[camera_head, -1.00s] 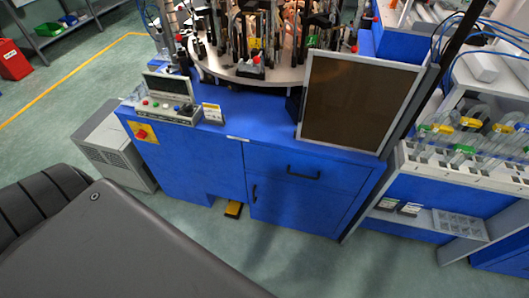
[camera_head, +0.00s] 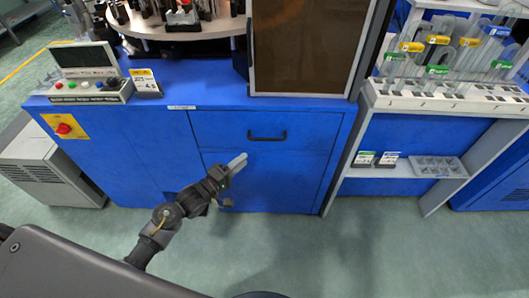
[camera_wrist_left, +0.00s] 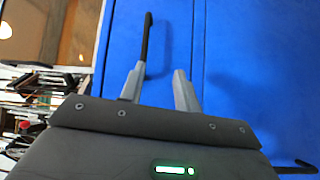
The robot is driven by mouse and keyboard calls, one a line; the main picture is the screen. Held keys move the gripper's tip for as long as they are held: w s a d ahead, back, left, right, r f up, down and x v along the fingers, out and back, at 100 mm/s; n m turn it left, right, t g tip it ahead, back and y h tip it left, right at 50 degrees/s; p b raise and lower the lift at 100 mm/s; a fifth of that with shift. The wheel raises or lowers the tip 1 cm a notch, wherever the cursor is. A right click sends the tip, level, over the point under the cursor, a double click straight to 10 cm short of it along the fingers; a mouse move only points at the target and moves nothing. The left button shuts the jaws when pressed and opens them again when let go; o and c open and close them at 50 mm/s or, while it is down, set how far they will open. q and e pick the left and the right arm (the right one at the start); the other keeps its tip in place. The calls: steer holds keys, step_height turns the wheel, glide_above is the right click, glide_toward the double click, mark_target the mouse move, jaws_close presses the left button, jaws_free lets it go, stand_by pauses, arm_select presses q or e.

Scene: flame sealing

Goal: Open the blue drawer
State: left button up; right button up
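The blue drawer (camera_head: 225,130) is shut in the upper front of the blue cabinet, with a black bar handle (camera_head: 267,136). My left gripper (camera_head: 238,163) is below and left of the handle in the head view. In the left wrist view, my left gripper (camera_wrist_left: 159,80) is open and its two grey fingers are apart with nothing between them. The handle (camera_wrist_left: 147,38) stands upright ahead of the left-hand finger, which covers its lower end. I cannot tell whether they touch. My right gripper is not in view.
A second black handle (camera_wrist_left: 297,167) shows at the lower right of the wrist view. A control box (camera_head: 90,88) and a dark-paned panel (camera_head: 303,50) stand on the cabinet (camera_head: 110,135). A shelf with small boxes (camera_head: 375,160) is to the right. The floor in front is clear.

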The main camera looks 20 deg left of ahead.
mark_target(265, 139)
arm_select(q)
steer(key=shift+h, duration=0.4)
steer(key=x, duration=0.3)
steer(key=r+x, duration=0.1)
steer(key=x, duration=0.3)
steer(key=r+x, duration=0.1)
steer(key=x, duration=0.3)
steer(key=shift+s+d+r+b, duration=0.1)
steer(key=shift+s+b, duration=0.1)
steer(key=shift+b, duration=0.2)
steer(key=shift+w, duration=0.1)
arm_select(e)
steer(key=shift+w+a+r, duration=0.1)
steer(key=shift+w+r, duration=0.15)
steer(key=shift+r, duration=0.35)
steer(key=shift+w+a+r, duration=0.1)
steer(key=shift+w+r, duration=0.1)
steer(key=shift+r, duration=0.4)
